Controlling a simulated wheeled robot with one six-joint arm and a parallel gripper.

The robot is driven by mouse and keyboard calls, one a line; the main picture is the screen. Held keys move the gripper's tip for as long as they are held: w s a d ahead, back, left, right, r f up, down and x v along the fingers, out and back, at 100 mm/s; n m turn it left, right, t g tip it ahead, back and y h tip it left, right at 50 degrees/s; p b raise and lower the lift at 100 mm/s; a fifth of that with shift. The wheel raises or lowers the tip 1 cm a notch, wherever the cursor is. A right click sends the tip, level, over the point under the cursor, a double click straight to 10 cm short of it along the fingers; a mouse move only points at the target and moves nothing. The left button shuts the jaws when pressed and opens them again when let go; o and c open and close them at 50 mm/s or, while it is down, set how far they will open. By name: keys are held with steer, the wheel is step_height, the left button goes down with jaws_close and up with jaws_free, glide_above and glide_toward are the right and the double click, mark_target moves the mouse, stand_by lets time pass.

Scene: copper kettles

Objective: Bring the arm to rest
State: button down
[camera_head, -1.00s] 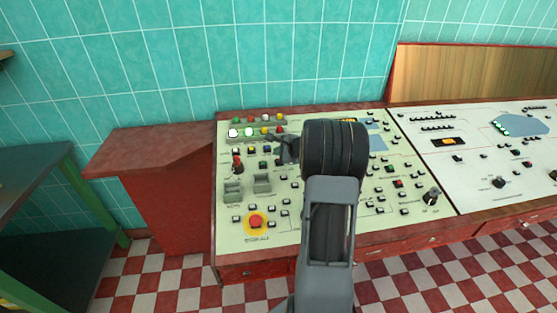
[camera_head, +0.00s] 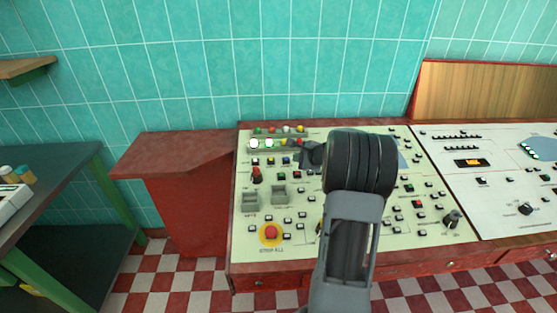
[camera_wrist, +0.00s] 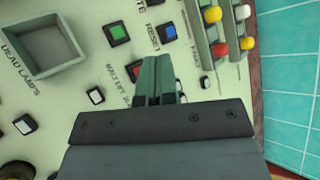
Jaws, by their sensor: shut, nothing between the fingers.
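My gripper (camera_wrist: 158,80) shows in the wrist view with its two fingers together and nothing between them. It is in front of the control panel (camera_head: 300,230), near a green button (camera_wrist: 117,33), a blue button (camera_wrist: 166,32) and a row of coloured lamps. In the head view my arm reaches up from the bottom over the panel. The gripper (camera_head: 305,152) points left there, close to the upper buttons, partly hidden by my arm. I cannot tell whether the fingers touch the panel.
A red emergency-style button (camera_head: 270,232) on a yellow disc sits low on the panel. A second panel (camera_head: 490,190) adjoins at right. A red side cabinet (camera_head: 185,150) and a green-framed table (camera_head: 60,180) stand at left. Checkered floor (camera_head: 170,290) lies below.

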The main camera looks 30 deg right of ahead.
steer(key=s+a+f+n+g, duration=0.1)
steer(key=s+a+f+n+g+y, duration=0.1)
steer(key=s+f+n, duration=0.1)
steer(key=shift+s+a+f, duration=0.1)
steer(key=shift+a+f, duration=0.05)
steer(key=shift+a, duration=0.15)
steer(key=s+a+r+n+g+h, duration=0.1)
steer(key=s+a+r+n, duration=0.3)
steer(key=s+a+n, duration=0.6)
steer(key=s+a+r+n+g+h, duration=0.2)
steer(key=s+a+r+n+g, duration=0.2)
steer(key=s+a+n, duration=0.6)
steer(key=s+a, duration=0.1)
steer(key=a, duration=0.3)
steer(key=c, duration=1.9)
jaws_free()
